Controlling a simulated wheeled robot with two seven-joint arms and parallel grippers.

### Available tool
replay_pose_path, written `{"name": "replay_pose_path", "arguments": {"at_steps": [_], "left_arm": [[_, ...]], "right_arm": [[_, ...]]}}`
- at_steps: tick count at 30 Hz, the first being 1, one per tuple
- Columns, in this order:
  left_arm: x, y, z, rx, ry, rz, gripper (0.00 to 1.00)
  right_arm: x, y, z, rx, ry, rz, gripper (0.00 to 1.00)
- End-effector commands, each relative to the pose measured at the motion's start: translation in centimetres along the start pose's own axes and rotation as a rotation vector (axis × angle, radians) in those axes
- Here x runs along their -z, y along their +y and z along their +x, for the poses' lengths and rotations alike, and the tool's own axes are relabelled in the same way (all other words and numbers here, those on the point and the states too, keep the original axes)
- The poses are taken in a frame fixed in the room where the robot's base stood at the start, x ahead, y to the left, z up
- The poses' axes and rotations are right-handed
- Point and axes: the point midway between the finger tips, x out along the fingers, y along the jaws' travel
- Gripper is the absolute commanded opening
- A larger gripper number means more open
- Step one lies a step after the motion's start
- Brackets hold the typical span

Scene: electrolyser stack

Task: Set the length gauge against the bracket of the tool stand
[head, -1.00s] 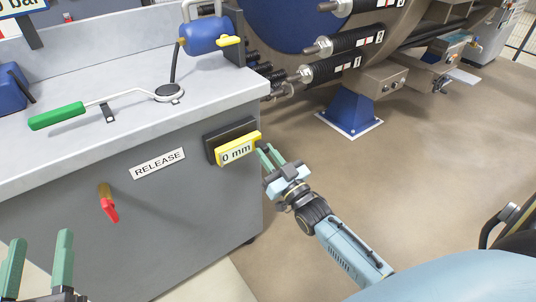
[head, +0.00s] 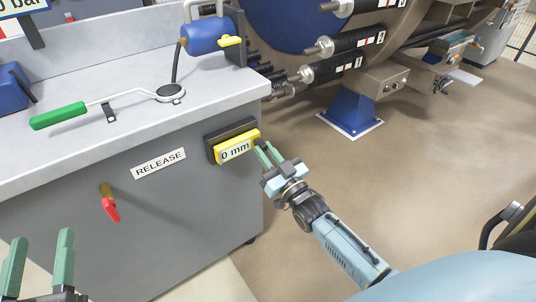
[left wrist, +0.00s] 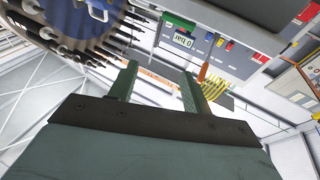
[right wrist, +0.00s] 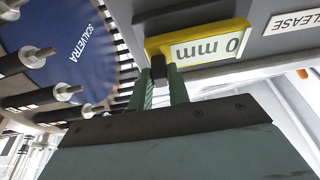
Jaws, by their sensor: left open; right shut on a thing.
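The length gauge (head: 236,149) is a yellow block with a white "0 mm" face. It is at the dark bracket (head: 228,131) on the front of the grey tool stand (head: 190,215), near its right corner. My right gripper (head: 265,153) is shut on the gauge's dark stub at its right end. The right wrist view shows the gauge (right wrist: 205,46) beyond the fingertips, with the dark bracket (right wrist: 175,17) close behind it. I cannot tell whether the two touch. My left gripper (head: 38,262) is open and empty at the lower left.
A RELEASE label (head: 159,163) and a red-handled valve (head: 109,206) are on the stand's front, left of the gauge. A green-handled lever (head: 60,115) and a blue device (head: 208,38) are on top. The floor (head: 440,180) to the right is clear.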

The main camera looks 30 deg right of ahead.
Motion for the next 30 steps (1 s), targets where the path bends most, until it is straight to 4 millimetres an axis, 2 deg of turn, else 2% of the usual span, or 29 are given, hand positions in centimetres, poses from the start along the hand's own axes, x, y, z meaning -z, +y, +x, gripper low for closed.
{"name": "replay_pose_path", "arguments": {"at_steps": [4, 5, 10, 21, 25, 29, 30], "left_arm": [[0.0, 0.0, 0.0, 0.0, 0.0, 0.0, 0.49], [0.0, 0.0, 0.0, 0.0, 0.0, 0.0, 0.49], [0.0, 0.0, 0.0, 0.0, 0.0, 0.0, 0.49], [-0.4, -0.1, 0.0, 0.002, -0.022, 0.001, 0.49], [-2.0, -0.3, -0.3, 0.008, -0.1, 0.004, 0.49], [-4.6, -0.8, -0.9, 0.018, -0.232, 0.009, 0.49], [-5.2, -0.9, -1.1, 0.022, -0.277, 0.01, 0.49]], "right_arm": [[0.1, 0.0, 0.1, 0.0, 0.002, 0.001, 0.0], [0.1, 0.0, 0.0, 0.0, 0.002, 0.001, 0.2], [0.1, 0.0, 0.0, 0.0, 0.001, 0.001, 0.43], [-0.1, 0.0, -0.1, 0.0, -0.002, 0.0, 0.43], [0.0, 0.0, 0.0, 0.0, -0.001, 0.0, 0.43], [0.0, 0.0, 0.0, 0.0, -0.001, 0.0, 0.43], [-0.1, 0.0, -0.7, 0.0, -0.006, 0.0, 0.43]]}}
